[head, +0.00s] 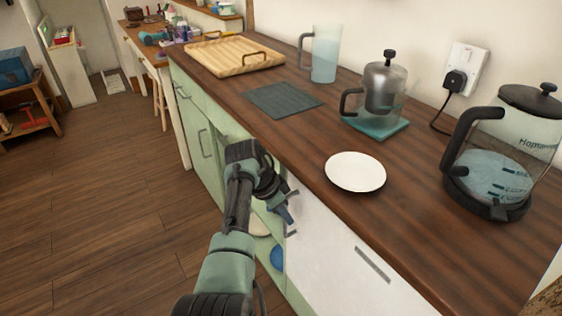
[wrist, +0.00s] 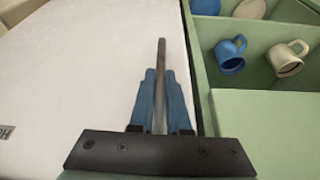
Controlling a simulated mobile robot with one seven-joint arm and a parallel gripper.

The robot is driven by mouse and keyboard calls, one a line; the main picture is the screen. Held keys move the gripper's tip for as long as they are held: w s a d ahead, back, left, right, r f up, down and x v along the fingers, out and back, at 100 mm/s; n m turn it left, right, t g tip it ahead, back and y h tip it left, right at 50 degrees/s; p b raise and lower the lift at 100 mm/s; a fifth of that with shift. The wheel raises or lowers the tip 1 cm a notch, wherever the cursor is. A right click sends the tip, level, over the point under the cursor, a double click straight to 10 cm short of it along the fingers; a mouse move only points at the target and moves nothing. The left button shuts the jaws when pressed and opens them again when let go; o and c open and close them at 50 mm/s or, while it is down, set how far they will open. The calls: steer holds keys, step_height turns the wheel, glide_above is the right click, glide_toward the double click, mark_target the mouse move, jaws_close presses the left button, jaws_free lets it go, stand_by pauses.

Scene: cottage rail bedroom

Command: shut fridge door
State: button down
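The white fridge door (head: 325,250) is under the counter in the head view and fills the left of the wrist view (wrist: 75,85). It looks about flush with the counter front; I cannot tell whether a small gap remains. Its upright grey handle (head: 291,229) is near its left edge. My gripper (head: 284,212) is at this handle. In the wrist view, the blue fingers of my gripper (wrist: 161,82) lie close on both sides of the handle bar (wrist: 161,52) and look shut on it. Part of the handle is hidden by the fingers.
Left of the door, open green shelves (wrist: 255,78) hold a blue mug (wrist: 231,54) and a cream mug (wrist: 289,60). On the counter (head: 290,140) stand a white plate (head: 355,171), a metal pot (head: 383,88) and a glass kettle (head: 503,150). The wooden floor (head: 110,190) at left is clear.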

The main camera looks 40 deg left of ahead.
steer(key=shift+w+r, duration=0.15)
steer(key=shift+w, duration=0.15)
steer(key=c, duration=0.9)
jaws_free()
steer(key=shift+w, duration=0.2)
steer(key=shift+s, duration=0.1)
steer(key=p+v, duration=0.4)
steer(key=v, duration=0.8)
steer(key=shift+s+r, duration=0.25)
steer(key=shift+r, duration=0.1)
